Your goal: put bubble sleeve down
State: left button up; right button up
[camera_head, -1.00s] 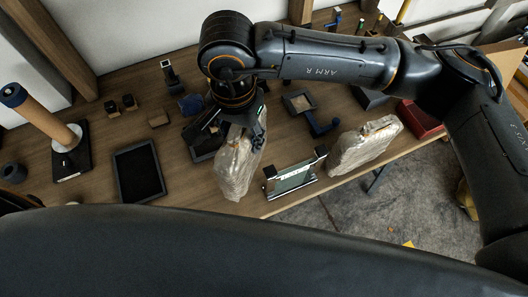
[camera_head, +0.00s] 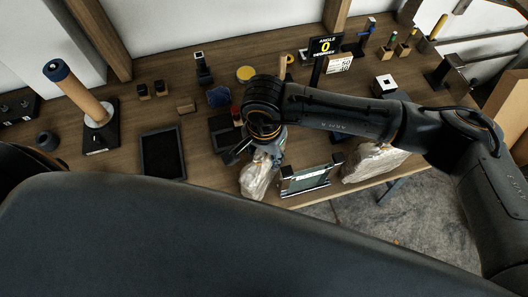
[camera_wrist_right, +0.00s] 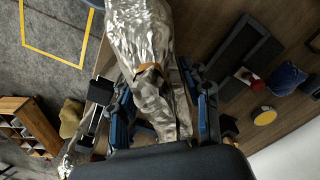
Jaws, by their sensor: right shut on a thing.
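My right gripper (camera_head: 262,152) is shut on the top of a silvery, crinkled bubble sleeve (camera_head: 258,181). The sleeve hangs below the fingers over the front part of the workbench, left of a dark framed stand. In the right wrist view the sleeve (camera_wrist_right: 143,35) lies between the blue-edged fingers (camera_wrist_right: 160,110), with a brown patch on its surface. I cannot tell whether its lower end touches the bench. My left gripper is not in view.
The wooden workbench (camera_head: 215,180) has a framed stand (camera_head: 306,180) and a second wrapped bundle (camera_head: 372,164) to the right. A black tray (camera_head: 162,152) and a post with a roll (camera_head: 88,105) are left. An angle display (camera_head: 325,46) stands behind.

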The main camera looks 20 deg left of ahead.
jog(key=shift+f, duration=0.2)
jog(key=o, duration=0.7)
jog(key=shift+r, duration=0.1)
jog(key=shift+r, duration=0.1)
jog(key=shift+r+p, duration=0.2)
jog(key=shift+p, duration=0.1)
notch_tip(320, 180, up, 10)
jog(key=b, duration=0.4)
jog(key=shift+r, duration=0.25)
jog(key=shift+r+b, duration=0.3)
jog(key=shift+r, duration=0.3)
